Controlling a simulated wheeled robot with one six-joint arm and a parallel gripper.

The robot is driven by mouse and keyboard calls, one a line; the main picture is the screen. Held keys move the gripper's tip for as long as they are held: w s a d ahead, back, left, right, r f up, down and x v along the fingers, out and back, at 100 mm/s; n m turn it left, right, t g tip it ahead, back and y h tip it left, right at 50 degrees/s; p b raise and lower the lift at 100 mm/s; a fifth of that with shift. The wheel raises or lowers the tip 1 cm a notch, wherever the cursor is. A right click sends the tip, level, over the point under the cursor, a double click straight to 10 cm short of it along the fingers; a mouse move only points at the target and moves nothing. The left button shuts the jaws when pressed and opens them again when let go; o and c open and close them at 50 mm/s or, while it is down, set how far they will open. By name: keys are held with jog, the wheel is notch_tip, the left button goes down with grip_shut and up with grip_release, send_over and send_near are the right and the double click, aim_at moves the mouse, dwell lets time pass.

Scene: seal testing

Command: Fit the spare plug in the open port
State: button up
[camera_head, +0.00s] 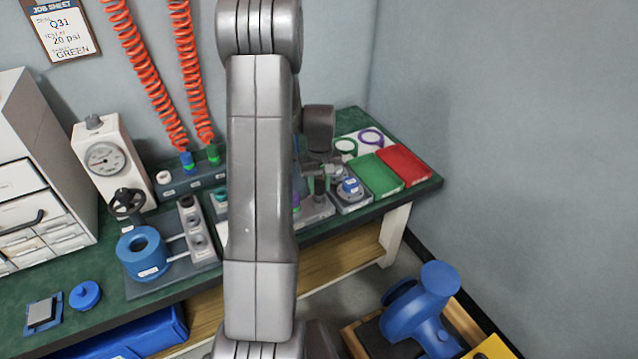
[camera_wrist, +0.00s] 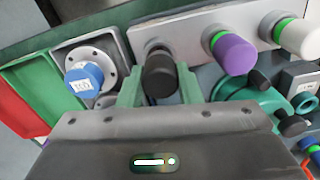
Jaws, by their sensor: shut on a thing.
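In the wrist view my gripper (camera_wrist: 160,88) has its two greenish fingers on either side of a black plug (camera_wrist: 160,72) and is shut on it. The plug's round end faces the camera, at the left end of a pale grey port block (camera_wrist: 190,35). Its far end and any port beneath it are hidden, so I cannot tell whether it is seated. A purple plug (camera_wrist: 232,54) and a white plug (camera_wrist: 299,38), each with a green ring, stand in the block to the right. In the head view my arm hides most of the block; my gripper (camera_head: 319,183) shows just right of the arm.
A blue-capped flange fitting (camera_wrist: 84,76) stands left of the plug. The green tray (camera_head: 375,174) and red tray (camera_head: 403,164) lie at the bench's right end. Teal valve parts (camera_wrist: 245,103) crowd the right. A blue ring fixture (camera_head: 142,252) sits left on the green bench.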

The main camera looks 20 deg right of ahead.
jog(key=shift+f+b, duration=0.4)
jog(key=shift+f, duration=0.25)
jog(key=o, duration=1.1)
jog(key=shift+r, duration=0.1)
notch_tip(320, 180, up, 14)
jog(key=p, duration=0.1)
jog(key=shift+p, duration=0.3)
jog(key=shift+d, duration=0.1)
notch_tip(320, 180, down, 14)
jog(key=shift+f+b, duration=0.1)
jog(key=shift+b, duration=0.65)
jog(key=shift+r, duration=0.35)
jog(key=shift+r+p, duration=0.15)
jog(key=shift+p, duration=0.15)
